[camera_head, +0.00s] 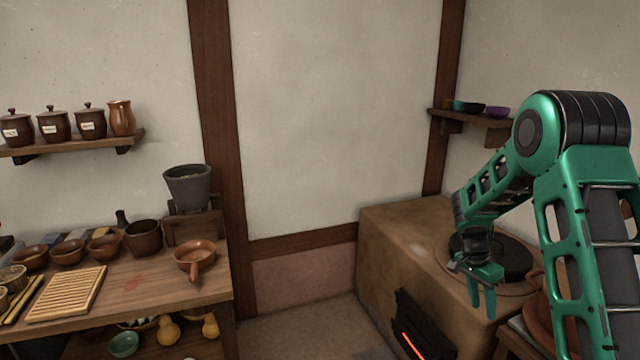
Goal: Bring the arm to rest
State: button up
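My green arm reaches in from the right side of the view, bent at its elbow, with the forearm sloping down to the left. My gripper (483,300) hangs with its fingers pointing down, in front of the clay stove (395,235) as seen from here. Its two fingers stand apart with a gap between them, and I see nothing held. The exact distance from gripper to stove cannot be told. The dark round stove plate (512,258) is partly hidden behind the wrist and forearm.
A wooden worktable (140,290) at left bears bowls, a slatted board (68,293) and a handled clay pan (195,258). A grey pot (188,187) stands on a stand. The stove's front opening (425,330) glows red. Bare floor (310,325) lies between table and stove.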

jog(key=s+d+r+n+y, duration=0.1)
jog(key=s+r+n, duration=0.3)
jog(key=s+r, duration=1.25)
jog(key=s+a+n+y, duration=0.1)
jog(key=s+a+n, duration=0.1)
jog(key=s, duration=0.9)
jog(key=s+a+r+n+t+y, duration=0.1)
jog(key=s+a+n, duration=0.1)
jog(key=s, duration=0.8)
jog(key=shift+s+a+r+y, duration=0.2)
jog(key=shift+s+a+y, duration=0.15)
jog(key=shift+a, duration=0.25)
jog(key=shift+w, duration=0.15)
jog(key=shift+w+f, duration=0.25)
jog(key=shift+w, duration=0.25)
